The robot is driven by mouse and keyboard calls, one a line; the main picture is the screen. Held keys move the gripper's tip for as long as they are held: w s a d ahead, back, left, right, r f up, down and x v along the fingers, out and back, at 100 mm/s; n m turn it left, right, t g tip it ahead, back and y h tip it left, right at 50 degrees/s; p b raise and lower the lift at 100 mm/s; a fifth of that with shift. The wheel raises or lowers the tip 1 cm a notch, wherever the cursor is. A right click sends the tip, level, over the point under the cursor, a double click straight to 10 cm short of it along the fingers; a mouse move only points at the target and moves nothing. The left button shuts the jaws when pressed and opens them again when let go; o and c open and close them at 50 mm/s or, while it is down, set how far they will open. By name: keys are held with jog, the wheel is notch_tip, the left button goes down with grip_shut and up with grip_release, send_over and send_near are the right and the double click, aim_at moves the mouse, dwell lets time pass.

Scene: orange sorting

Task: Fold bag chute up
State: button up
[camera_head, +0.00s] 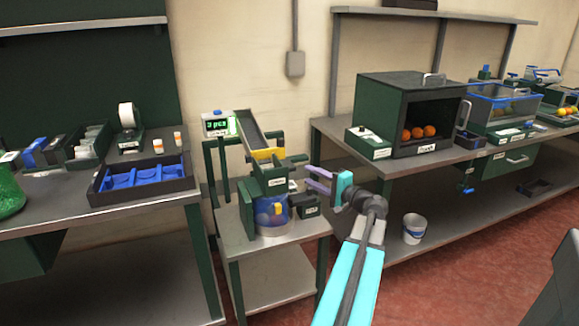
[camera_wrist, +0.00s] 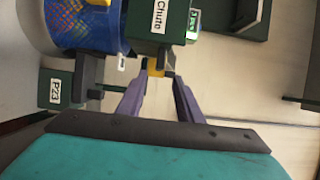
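The dark green chute block (camera_head: 273,178) sits on the machine on the small middle table. In the wrist view, the block (camera_wrist: 152,22) carries a label reading "Chute". A blue mesh bag (camera_head: 268,213) hangs below it; the bag also shows in the wrist view (camera_wrist: 88,25). A small yellow piece with a dark bar (camera_wrist: 157,69) sticks out from the block. My gripper (camera_head: 311,180) is at the machine's right side. Its purple fingers (camera_wrist: 161,82) are apart, with the tips close to the yellow piece and bar. Whether they touch is unclear.
A sloped grey tray (camera_head: 250,128) and a display (camera_head: 217,124) top the machine. A dark green box labelled P23 (camera_wrist: 62,88) is beside the bag in the wrist view. A bench with a dark cabinet (camera_head: 385,105) stands right; a white bucket (camera_head: 414,230) is below. The left bench (camera_head: 60,222) is close.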

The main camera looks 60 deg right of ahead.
aim_at(289, 163)
jog(key=x, duration=1.1)
jog(key=shift+w, duration=0.4)
grip_shut()
